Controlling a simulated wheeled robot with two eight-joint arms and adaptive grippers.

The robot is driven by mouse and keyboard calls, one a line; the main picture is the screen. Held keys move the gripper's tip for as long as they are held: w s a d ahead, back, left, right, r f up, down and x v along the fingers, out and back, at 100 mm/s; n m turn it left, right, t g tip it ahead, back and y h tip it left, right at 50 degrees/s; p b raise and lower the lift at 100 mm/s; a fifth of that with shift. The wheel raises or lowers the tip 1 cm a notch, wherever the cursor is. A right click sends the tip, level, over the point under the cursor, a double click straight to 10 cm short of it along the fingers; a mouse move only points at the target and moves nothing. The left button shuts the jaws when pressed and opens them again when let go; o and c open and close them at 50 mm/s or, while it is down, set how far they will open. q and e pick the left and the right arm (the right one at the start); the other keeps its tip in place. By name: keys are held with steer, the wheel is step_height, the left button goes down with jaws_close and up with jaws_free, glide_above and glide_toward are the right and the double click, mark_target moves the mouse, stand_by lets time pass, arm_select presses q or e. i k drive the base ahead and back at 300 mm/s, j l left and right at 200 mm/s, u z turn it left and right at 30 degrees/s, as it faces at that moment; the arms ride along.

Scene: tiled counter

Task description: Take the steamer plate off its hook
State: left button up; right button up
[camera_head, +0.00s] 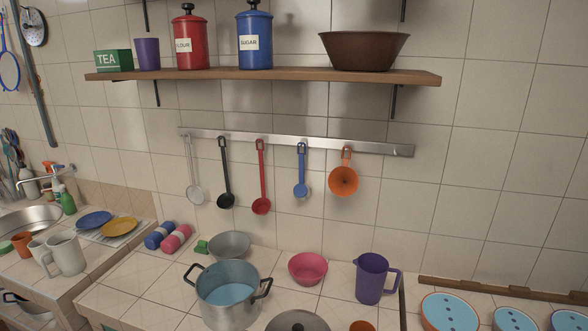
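No thing is labelled as the steamer plate, and I cannot tell for certain which one it is. A round grey-white disc (34,27) with dark holes hangs on the left wall at the top left, partly cut by the frame edge. Several round light-blue discs with orange rims and dark spots are at the bottom right; the nearest blue disc (449,312) is cut by the lower edge. They lie below a brown rail (500,290). Hooks on the metal rail (295,142) hold several ladles and an orange strainer-like tool (344,181). Neither gripper is in view.
A pot (227,290) with light blue inside, a grey bowl (229,244), a pink bowl (308,268) and a purple jug (371,279) stand on the tiled counter. A wooden shelf (270,75) with canisters is above. A sink (30,218) is left.

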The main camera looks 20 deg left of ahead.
mark_target(32, 29)
steer(key=k+j, duration=0.1)
steer(key=j, duration=1.7)
steer(key=k+j, duration=0.15)
steer(key=j, duration=1.65)
steer(key=k, duration=0.05)
